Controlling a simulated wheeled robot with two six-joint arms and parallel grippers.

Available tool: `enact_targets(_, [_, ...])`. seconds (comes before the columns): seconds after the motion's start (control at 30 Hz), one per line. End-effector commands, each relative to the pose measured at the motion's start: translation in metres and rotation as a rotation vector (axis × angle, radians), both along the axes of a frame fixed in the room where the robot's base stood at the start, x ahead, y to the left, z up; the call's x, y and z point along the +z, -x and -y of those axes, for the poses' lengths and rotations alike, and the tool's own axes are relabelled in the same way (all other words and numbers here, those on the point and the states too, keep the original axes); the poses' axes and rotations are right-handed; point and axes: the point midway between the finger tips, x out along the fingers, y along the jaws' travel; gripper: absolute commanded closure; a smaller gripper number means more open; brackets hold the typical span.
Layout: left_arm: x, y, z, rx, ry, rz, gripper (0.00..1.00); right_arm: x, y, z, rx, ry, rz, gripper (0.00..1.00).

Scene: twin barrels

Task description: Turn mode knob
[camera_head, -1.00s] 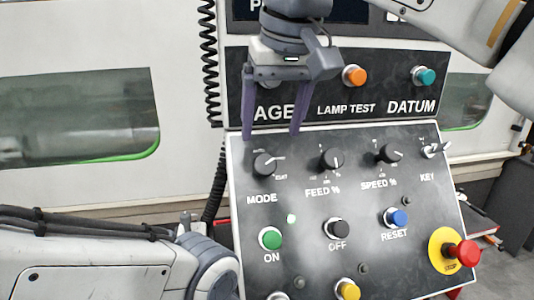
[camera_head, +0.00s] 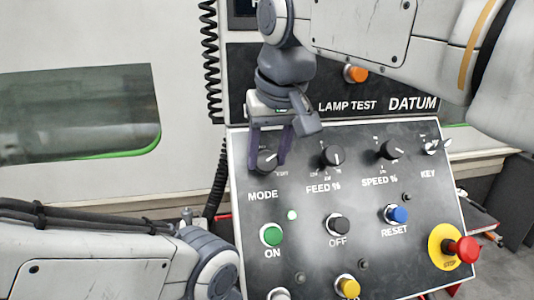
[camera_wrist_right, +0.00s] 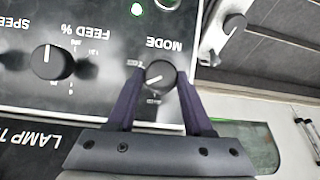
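The black mode knob (camera_head: 266,161) sits at the upper left of the sloped control panel, above the printed word MODE. My right gripper (camera_head: 268,160) is open, with its two purple fingers around the knob, one on each side. In the right wrist view the mode knob (camera_wrist_right: 160,75) lies between the spread fingertips (camera_wrist_right: 161,78), with a gap visible on both sides. Its white pointer line shows. My left arm is at the lower left of the head view, but its gripper is not visible.
The feed knob (camera_head: 332,157) and speed knob (camera_head: 392,150) stand to the right of the mode knob. A green ON button (camera_head: 271,235) is below it. A red emergency stop (camera_head: 467,250) is at the lower right. A black coiled cable (camera_head: 210,90) hangs left of the panel.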

Motion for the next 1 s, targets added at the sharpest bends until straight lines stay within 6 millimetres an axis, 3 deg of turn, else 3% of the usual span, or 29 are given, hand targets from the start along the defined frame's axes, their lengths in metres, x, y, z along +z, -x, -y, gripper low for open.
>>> enact_targets(0.47, [-0.007, 0.0, 0.0, 0.001, 0.0, 0.0, 0.61, -0.001, 0.0, 0.002, -0.057, -0.069, -0.012, 1.0])
enact_targets(1.0, [-0.041, 0.0, 0.0, 0.006, 0.0, -0.001, 0.61, -0.005, 0.0, 0.007, -0.346, -0.432, -0.082, 1.0])
